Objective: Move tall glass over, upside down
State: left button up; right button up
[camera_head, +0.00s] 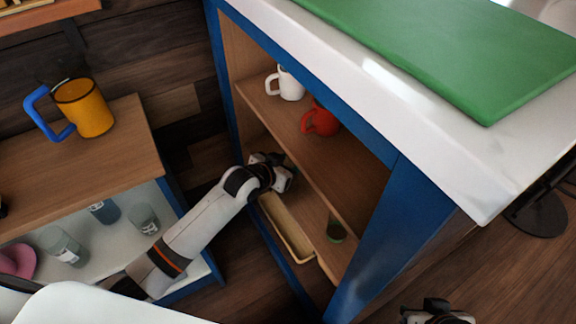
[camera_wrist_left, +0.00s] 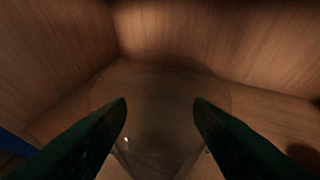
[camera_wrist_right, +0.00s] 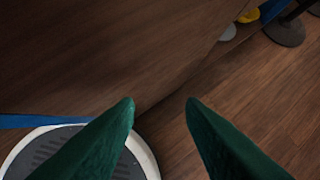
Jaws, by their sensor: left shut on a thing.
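My left gripper (camera_head: 287,172) reaches into the lower compartment of the blue-framed cabinet (camera_head: 364,250). In the left wrist view its dark fingers (camera_wrist_left: 160,115) are on either side of a see-through glass (camera_wrist_left: 160,135), and it is shut on it. The glass shows as a faint round outline against the wooden cabinet inside; which end is up, and whether it touches the shelf, I cannot tell. The glass is mostly hidden by the gripper in the head view. My right gripper (camera_head: 437,312) is open and empty at the bottom right, fingers apart in the right wrist view (camera_wrist_right: 160,105).
A cream tray (camera_head: 285,228) and a green glass (camera_head: 336,229) are low in the cabinet. A white mug (camera_head: 291,83) and red mug (camera_head: 322,119) stand on the shelf above. The left shelf unit (camera_head: 120,150) holds a yellow mug (camera_head: 86,107) on top and glasses below.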

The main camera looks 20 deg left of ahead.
dwell(0.3)
pick_arm(q)
jog(key=o, duration=1.1)
jog(key=shift+f, duration=0.1)
